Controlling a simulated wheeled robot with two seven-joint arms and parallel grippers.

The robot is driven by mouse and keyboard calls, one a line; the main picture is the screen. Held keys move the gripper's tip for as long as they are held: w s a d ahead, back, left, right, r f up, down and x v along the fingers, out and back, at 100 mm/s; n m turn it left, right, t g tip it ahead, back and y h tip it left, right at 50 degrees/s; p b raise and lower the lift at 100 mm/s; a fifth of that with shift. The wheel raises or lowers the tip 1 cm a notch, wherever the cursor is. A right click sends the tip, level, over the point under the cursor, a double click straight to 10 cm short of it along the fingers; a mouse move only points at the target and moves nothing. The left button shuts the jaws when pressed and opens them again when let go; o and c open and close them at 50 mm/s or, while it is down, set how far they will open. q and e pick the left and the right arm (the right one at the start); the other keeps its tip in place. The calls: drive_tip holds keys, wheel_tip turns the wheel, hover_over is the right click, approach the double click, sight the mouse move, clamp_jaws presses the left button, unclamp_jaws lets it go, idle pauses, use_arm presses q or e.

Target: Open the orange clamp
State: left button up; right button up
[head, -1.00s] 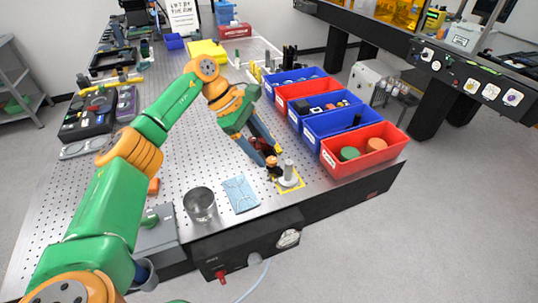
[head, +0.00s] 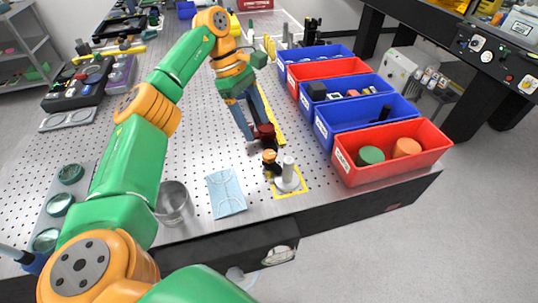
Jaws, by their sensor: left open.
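The orange clamp (head: 269,156) is a small orange and black piece. It stands near the front edge of the perforated table, just left of a pale post on a round base (head: 287,178) inside a yellow outlined square. My left gripper (head: 258,138) is open, with its fingers pointing down just behind and above the clamp. A dark red part shows at the fingertips; I cannot tell whether it belongs to the gripper. The gap between fingertips and clamp is small, and I cannot tell whether they touch. My right gripper is not in view.
Red and blue bins (head: 392,152) with parts line the right side of the table. A light blue sheet (head: 226,192) and a metal cup (head: 173,203) lie left of the clamp. A tray with green discs (head: 60,204) is at the left.

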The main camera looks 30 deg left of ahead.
sight(268, 153)
use_arm(q)
drive_tip(key=x, duration=0.8)
drive_tip(key=shift+w+a+f+p, duration=0.1)
drive_tip(key=shift+a+f+p, duration=0.05)
drive_tip(key=shift+f+p, duration=0.15)
clamp_jaws()
